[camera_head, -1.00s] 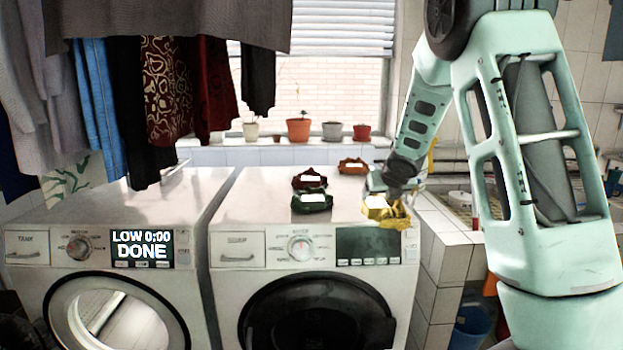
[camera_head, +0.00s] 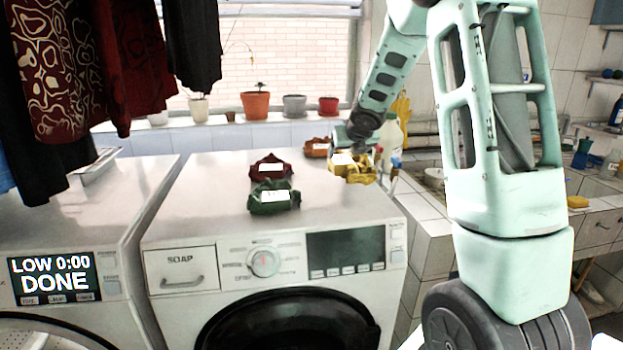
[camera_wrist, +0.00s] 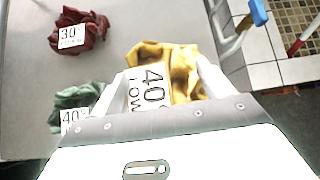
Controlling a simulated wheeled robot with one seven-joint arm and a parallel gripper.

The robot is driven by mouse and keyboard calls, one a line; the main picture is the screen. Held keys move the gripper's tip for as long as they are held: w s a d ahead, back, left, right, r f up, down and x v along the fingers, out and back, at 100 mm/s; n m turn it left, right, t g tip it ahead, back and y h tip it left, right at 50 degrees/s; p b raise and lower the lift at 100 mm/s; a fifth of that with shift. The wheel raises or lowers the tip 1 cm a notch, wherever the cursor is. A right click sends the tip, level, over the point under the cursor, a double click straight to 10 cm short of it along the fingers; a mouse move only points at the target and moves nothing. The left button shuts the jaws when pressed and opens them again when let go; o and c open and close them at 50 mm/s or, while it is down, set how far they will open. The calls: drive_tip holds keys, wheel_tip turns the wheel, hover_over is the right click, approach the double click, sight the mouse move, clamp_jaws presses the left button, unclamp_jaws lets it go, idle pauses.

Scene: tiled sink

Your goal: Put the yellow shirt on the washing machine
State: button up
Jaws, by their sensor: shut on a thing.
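The yellow shirt (camera_head: 358,172) is a crumpled bundle with a white label, over the right part of the right washing machine's top (camera_head: 225,175). My gripper (camera_head: 352,152) is shut on it from above. In the wrist view the yellow shirt (camera_wrist: 172,68) sits between my fingers (camera_wrist: 165,88), its label reading 40 LOW. I cannot tell whether the shirt touches the top.
The left washing machine (camera_head: 70,215) shows LOW 0:00 DONE, with dark clothes (camera_head: 70,70) hanging above it. Flower pots (camera_head: 255,104) line the window ledge. A tiled counter (camera_head: 425,215) with bottles is right of the machine. The front middle of the machine top is clear.

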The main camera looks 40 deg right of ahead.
wheel_tip(320, 180, down, 9)
drive_tip(key=b, duration=0.5)
drive_tip(key=shift+r+b, duration=0.15)
drive_tip(key=shift+b, duration=0.25)
drive_tip(key=shift+r, duration=0.1)
drive_tip(key=o, duration=1.4)
drive_tip(key=shift+c, duration=0.2)
drive_tip(key=shift+s, duration=0.1)
